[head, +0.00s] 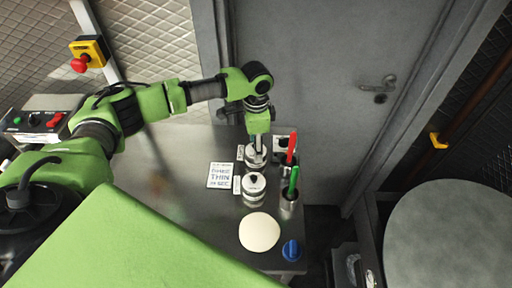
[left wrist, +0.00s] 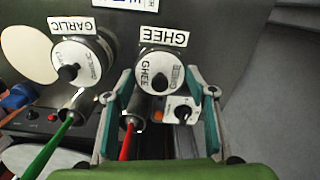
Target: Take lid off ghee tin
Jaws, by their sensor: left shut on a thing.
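The ghee tin's lid (left wrist: 162,66) is a pale disc with a black knob and GHEE lettering. My left gripper (left wrist: 161,80) has a finger on each side of it and is shut on it, above the bench. In the head view my left gripper (head: 257,146) comes down over the ghee tin (head: 256,160), hiding part of its top. I cannot tell whether the lid is apart from the tin. My right gripper is in neither view.
A garlic tin (head: 254,188) stands close in front. A red-handled tool (head: 292,148) and a green-handled one (head: 294,181) stand upright to the right. A pale dough disc (head: 259,232), a card (head: 221,175) and a blue item (head: 292,250) lie nearby. The bench's left part is clear.

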